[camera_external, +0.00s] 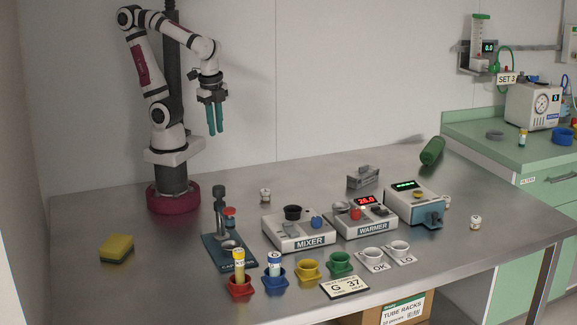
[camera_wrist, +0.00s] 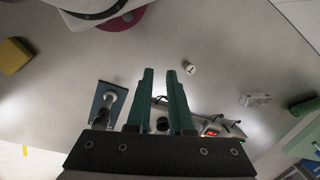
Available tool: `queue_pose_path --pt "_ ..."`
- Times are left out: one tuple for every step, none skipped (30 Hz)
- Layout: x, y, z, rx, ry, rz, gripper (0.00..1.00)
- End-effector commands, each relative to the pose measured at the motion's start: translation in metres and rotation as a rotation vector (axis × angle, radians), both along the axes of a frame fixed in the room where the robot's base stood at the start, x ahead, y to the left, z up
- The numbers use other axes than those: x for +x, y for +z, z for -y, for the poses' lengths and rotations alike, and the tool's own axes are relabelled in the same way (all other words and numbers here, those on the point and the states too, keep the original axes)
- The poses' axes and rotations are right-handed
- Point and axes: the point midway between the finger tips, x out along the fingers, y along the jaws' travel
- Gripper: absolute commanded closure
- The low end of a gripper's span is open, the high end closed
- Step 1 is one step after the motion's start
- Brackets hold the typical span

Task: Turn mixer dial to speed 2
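The mixer (camera_external: 299,233) is a pale box labelled MIXER on the steel table. It has a black round cup or knob (camera_external: 292,212) on top and a blue dial (camera_external: 317,222) at its right; the dial's setting is too small to read. My gripper (camera_external: 215,131) hangs high above the back of the table, pointing down, its two green fingers apart with nothing between them. In the wrist view, the green fingers (camera_wrist: 161,95) partly cover the mixer (camera_wrist: 157,118), and the dial cannot be made out there.
The warmer (camera_external: 362,222), reading 26.0, stands right of the mixer. The capper (camera_external: 228,250) stands to its left. Coloured cups, two holding tubes, and a G 37 card (camera_external: 345,286) line the front. A yellow sponge (camera_external: 117,248) lies at left. Space above the table is clear.

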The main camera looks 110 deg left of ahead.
Motion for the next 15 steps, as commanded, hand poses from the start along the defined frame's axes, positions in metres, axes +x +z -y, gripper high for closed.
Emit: queue_pose_path --pt "0.026 0.011 0.003 -0.006 0.066 0.007 0.69" --pt "0.048 0.019 0.007 -0.013 0.128 0.016 0.64" --pt "0.082 0.028 0.012 -0.021 0.226 0.026 0.57" --pt "0.11 0.032 0.018 -0.031 0.307 0.037 0.51" --pt "0.138 0.035 0.023 -0.037 0.388 0.046 0.46" --pt "0.175 0.035 0.031 -0.048 0.496 0.057 0.39" --pt "0.2 0.032 0.038 -0.055 0.573 0.063 0.34" --pt "0.224 0.027 0.044 -0.062 0.646 0.069 0.34" --pt "0.252 0.02 0.052 -0.071 0.739 0.076 0.34" --pt "0.271 0.013 0.057 -0.075 0.799 0.081 0.34" --pt "0.286 0.006 0.062 -0.081 0.854 0.084 0.34" --pt "0.303 -0.003 0.068 -0.086 0.917 0.086 0.34" --pt "0.313 -0.008 0.072 -0.089 0.955 0.089 0.34" --pt "0.321 -0.013 0.075 -0.092 0.987 0.092 0.34" --pt "0.328 -0.018 0.078 -0.095 1.018 0.092 0.34"
